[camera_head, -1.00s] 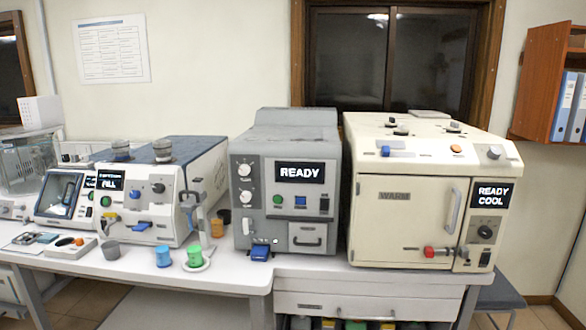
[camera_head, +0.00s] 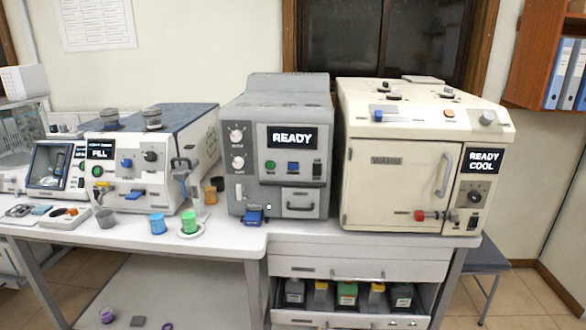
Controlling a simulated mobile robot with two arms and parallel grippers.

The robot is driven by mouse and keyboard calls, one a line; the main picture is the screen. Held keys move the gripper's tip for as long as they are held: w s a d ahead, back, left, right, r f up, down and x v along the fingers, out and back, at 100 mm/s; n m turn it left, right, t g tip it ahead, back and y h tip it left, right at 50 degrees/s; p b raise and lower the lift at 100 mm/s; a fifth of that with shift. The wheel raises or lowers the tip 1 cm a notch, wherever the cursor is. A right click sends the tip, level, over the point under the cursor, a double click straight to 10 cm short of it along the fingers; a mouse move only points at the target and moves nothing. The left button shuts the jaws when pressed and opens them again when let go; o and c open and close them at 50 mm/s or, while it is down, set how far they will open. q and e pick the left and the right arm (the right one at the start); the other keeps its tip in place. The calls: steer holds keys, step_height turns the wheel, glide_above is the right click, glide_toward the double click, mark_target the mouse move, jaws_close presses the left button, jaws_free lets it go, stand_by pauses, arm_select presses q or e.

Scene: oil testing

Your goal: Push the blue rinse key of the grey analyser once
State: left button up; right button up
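The grey analyser (camera_head: 235,140) stands on the white bench in the middle of the view, its display (camera_head: 292,138) reading READY. A small blue key (camera_head: 293,166) sits below the display, between a green button (camera_head: 270,165) and a dark switch (camera_head: 317,169). Any label on the blue key is too small to read. A larger blue part (camera_head: 253,217) juts from the analyser's lower left front. Neither of my grippers is in view.
A cream oven-like machine (camera_head: 400,190) with a red-knobbed handle stands close on the right. A white and blue machine (camera_head: 135,180) stands left. Blue (camera_head: 158,223) and green (camera_head: 190,222) cups stand near the bench's front edge. An open drawer (camera_head: 330,312) holds several bottles below.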

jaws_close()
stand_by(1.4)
